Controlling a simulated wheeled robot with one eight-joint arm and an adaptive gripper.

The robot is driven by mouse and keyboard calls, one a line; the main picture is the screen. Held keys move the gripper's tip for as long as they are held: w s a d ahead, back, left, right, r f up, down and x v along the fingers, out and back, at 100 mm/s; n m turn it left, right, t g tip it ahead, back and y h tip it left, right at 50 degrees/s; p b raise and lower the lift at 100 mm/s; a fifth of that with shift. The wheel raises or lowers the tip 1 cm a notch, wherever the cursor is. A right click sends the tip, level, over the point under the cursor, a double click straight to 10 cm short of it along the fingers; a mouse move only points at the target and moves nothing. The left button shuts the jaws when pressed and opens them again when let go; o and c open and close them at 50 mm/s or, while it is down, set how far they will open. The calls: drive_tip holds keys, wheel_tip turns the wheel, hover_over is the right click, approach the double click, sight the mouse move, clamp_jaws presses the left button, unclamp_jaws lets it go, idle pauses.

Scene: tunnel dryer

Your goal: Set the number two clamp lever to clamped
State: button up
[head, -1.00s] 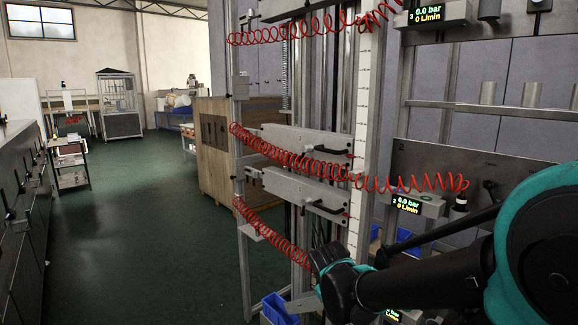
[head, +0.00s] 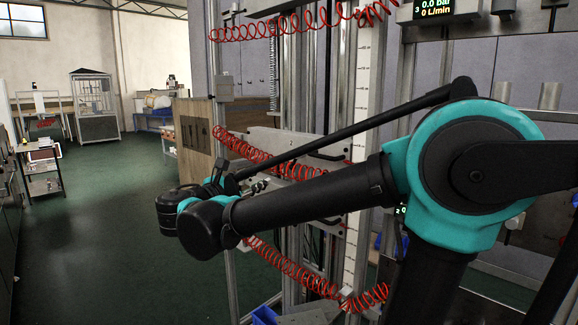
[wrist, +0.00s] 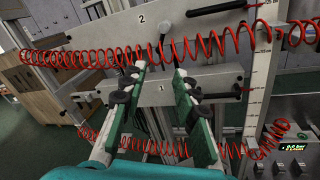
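The plate numbered 2 (wrist: 122,24) is at the top of the wrist view, with a black bar handle (wrist: 215,7) at its right. In the head view the same plate (head: 268,138) stands just beyond my arm, with its black handle (head: 328,156) at the right end. The plate numbered 1 (wrist: 165,98) lies lower, between and behind my fingers. My gripper (wrist: 160,72) is open and empty, its green-padded fingers pointing toward the plates, below plate 2. I cannot tell any lever's setting. My arm hides part of the rack in the head view.
A red coiled hose (wrist: 200,46) crosses in front of plate 2, above my fingertips. Another red coil (head: 310,275) hangs lower. A white scale post (head: 362,150) stands to the right. A wooden crate (head: 192,138) is behind. Green floor (head: 100,240) is free at left.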

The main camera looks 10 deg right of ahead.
drive_tip(key=x, duration=1.7)
drive_tip(key=shift+d+f, duration=0.1)
drive_tip(key=shift+d, duration=0.05)
drive_tip(key=shift+c, duration=0.6)
clamp_jaws()
